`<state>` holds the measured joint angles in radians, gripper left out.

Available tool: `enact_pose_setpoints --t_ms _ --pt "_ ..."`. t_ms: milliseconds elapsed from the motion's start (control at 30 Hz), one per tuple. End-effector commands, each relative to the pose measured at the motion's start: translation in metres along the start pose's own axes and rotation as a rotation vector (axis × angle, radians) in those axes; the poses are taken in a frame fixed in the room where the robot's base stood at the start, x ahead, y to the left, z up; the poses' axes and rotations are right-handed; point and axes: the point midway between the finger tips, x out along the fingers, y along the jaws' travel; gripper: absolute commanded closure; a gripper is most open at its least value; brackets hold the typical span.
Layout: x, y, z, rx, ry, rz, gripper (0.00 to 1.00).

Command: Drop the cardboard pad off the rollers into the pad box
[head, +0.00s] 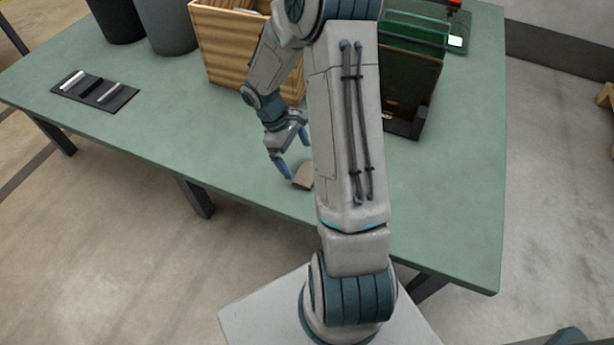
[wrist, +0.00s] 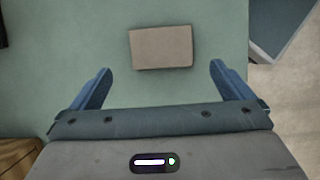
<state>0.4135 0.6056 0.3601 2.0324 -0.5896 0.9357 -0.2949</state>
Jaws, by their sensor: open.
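A small tan cardboard pad (wrist: 161,47) lies flat on the green table, not on rollers. In the head view the pad (head: 304,177) is near the table's front edge, partly hidden by my arm. My gripper (head: 293,154) is open and empty, pointing down just above and beside it. In the wrist view the pad sits ahead of the gap between the two blue fingers (wrist: 160,69), touching neither. A wooden box (head: 230,45) stands behind the gripper; I cannot tell whether it is the pad box. A dark green machine (head: 411,75) stands right of my arm; no rollers are clearly visible.
The green table (head: 450,190) is clear at front right and left of the gripper. A dark mat (head: 95,92) with small bars lies at the left. Two dark grey bins (head: 166,25) stand at the back. A green tray (head: 458,35) is at the back right.

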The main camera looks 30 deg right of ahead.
Motion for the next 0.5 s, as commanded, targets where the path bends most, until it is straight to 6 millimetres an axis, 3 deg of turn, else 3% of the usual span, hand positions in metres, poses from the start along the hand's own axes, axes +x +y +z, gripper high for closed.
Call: enact_pose_setpoints --t_ms 233,500 --pt "0.017 -0.001 0.001 0.001 -0.001 -0.001 0.00" --pt "0.055 -0.003 0.003 0.000 -0.001 -0.001 0.00"
